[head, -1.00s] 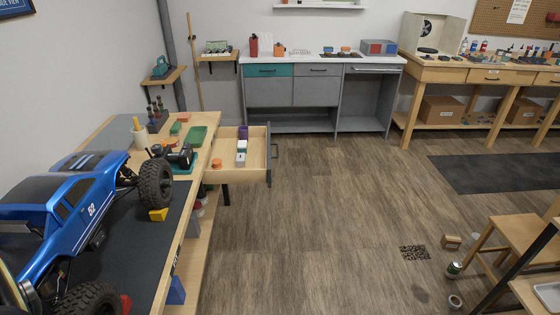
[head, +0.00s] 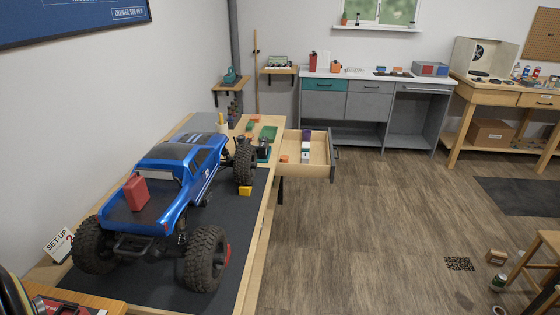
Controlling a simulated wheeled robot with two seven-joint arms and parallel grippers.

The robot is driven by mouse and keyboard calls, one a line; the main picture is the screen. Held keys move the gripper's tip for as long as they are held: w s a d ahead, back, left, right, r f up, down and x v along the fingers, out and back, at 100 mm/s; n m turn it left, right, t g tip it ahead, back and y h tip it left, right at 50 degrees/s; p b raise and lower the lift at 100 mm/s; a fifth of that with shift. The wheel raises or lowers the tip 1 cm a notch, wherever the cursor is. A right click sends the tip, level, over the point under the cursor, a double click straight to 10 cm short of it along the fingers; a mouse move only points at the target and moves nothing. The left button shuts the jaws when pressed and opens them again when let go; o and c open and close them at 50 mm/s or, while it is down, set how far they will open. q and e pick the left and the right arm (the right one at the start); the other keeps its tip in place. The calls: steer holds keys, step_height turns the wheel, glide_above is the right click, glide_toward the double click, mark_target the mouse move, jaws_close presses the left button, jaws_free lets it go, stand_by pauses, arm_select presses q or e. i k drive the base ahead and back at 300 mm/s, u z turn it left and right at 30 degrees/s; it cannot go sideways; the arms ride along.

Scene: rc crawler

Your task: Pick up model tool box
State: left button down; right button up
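I cannot tell for sure which thing is the model tool box. A small red box-like can (head: 136,192) sits in the bed of the blue model truck (head: 180,160) on the near left bench. A red and blue box (head: 430,68) sits on the right end of the far grey cabinet's white top. Several small parts lie in the open wooden drawer (head: 318,162), too small to name. Neither of my grippers shows in the view.
The truck stands on a dark mat (head: 250,235) on the wooden bench. The open drawer juts out past the bench's right edge. The wooden floor (head: 370,240) in the middle is clear. A stool (head: 545,245) stands at the right edge.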

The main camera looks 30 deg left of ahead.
mark_target(306, 156)
steer(key=u, duration=0.9)
steer(key=i, duration=0.35)
